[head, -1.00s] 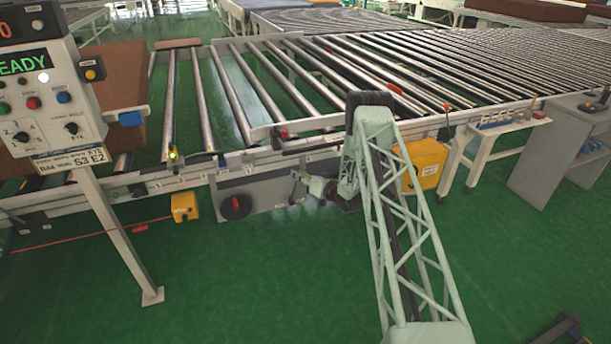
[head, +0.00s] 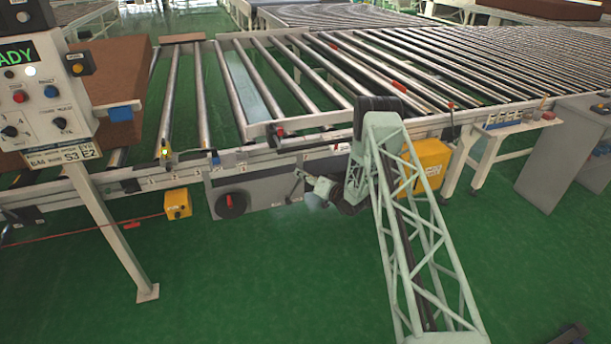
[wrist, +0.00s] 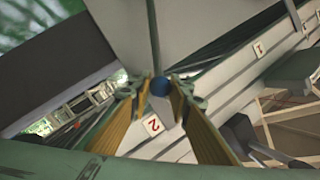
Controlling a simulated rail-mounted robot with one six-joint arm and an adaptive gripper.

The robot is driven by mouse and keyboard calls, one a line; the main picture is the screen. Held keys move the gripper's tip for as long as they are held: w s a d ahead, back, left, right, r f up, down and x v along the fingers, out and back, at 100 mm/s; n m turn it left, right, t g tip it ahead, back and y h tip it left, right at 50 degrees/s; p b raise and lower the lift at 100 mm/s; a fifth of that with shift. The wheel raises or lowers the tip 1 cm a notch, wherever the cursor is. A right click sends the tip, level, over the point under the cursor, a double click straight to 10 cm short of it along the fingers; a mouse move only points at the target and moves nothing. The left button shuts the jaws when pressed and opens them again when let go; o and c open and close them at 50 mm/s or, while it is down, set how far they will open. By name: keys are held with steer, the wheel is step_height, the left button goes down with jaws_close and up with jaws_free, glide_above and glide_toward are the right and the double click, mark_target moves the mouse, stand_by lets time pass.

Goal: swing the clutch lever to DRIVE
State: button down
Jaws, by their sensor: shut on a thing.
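The clutch lever shows in the wrist view as a thin rod with a round blue knob (wrist: 160,87). The knob sits between the two yellow-brown finger pads of my gripper (wrist: 160,92), which is shut on it. A tag marked 2 (wrist: 152,125) lies just below the knob and a tag marked 1 (wrist: 258,48) is up to the right, both on the pale rail. In the head view my gripper (head: 299,178) is small, at the conveyor's front side, left of my wrist. The lever cannot be made out there, and no DRIVE label is readable.
The roller conveyor (head: 330,75) spans the back. A grey housing with a round dark dial (head: 230,204) is left of my gripper. A yellow box (head: 430,165) stands close behind my arm. A control panel (head: 40,95) is at left.

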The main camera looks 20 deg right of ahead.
steer(key=shift+d+f, duration=0.1)
steer(key=c, duration=2.4)
jaws_free()
steer(key=shift+d, duration=0.1)
steer(key=shift+s, duration=0.1)
steer(key=v, duration=1.2)
